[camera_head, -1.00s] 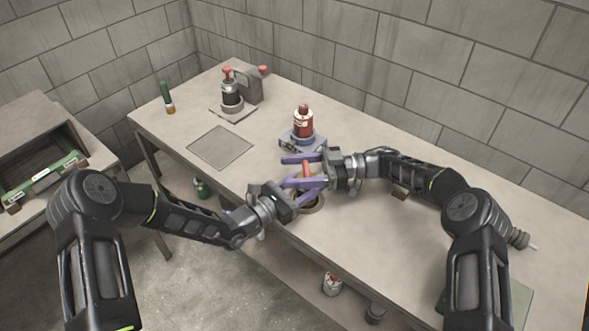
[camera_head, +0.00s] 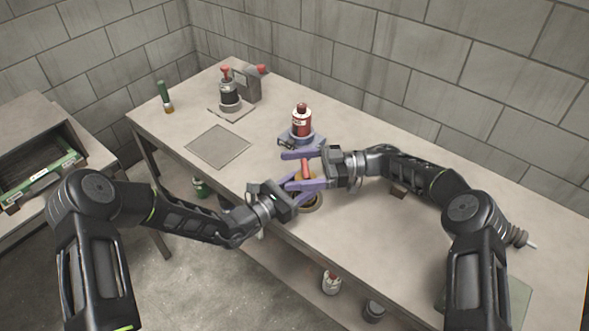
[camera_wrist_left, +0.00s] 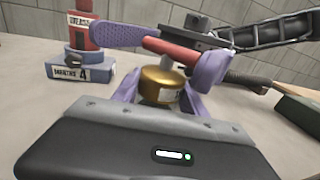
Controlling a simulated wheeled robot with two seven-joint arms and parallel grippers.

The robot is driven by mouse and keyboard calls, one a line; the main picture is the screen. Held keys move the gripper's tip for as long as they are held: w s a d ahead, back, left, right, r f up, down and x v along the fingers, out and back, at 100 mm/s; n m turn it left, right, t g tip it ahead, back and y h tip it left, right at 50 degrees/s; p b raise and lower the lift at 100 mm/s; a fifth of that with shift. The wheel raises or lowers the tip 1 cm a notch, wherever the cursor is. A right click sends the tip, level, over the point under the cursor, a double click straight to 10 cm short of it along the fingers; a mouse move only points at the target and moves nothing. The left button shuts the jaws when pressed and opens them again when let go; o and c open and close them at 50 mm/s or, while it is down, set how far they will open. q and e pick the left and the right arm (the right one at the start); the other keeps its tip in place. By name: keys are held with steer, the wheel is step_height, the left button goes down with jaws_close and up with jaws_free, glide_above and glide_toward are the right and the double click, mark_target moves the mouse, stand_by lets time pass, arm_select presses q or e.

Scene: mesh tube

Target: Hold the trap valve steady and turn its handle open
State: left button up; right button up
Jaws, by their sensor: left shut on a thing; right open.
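The trap valve has a brass body (camera_wrist_left: 162,86) and a red handle (camera_wrist_left: 178,51) above it, seen close in the left wrist view. In the head view the handle (camera_head: 305,167) shows between purple fingers, and the valve is partly hidden. My left gripper (camera_head: 308,192) is shut on the brass body, with a finger on either side. My right gripper (camera_head: 303,169) is open, its two fingers on either side of the red handle. I cannot tell whether they touch the handle.
A red bottle (camera_head: 302,122) on a blue-grey labelled stand (camera_wrist_left: 82,72) is just behind the right gripper. A black, red-topped device (camera_head: 230,93) and a green-handled brush (camera_head: 164,96) stand farther back left. A flat square plate (camera_head: 218,146) lies on the bench.

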step_height(320, 180, up, 10)
stand_by(0.6)
arm_select(q)
steer(key=o, duration=1.6)
steer(key=v, duration=1.2)
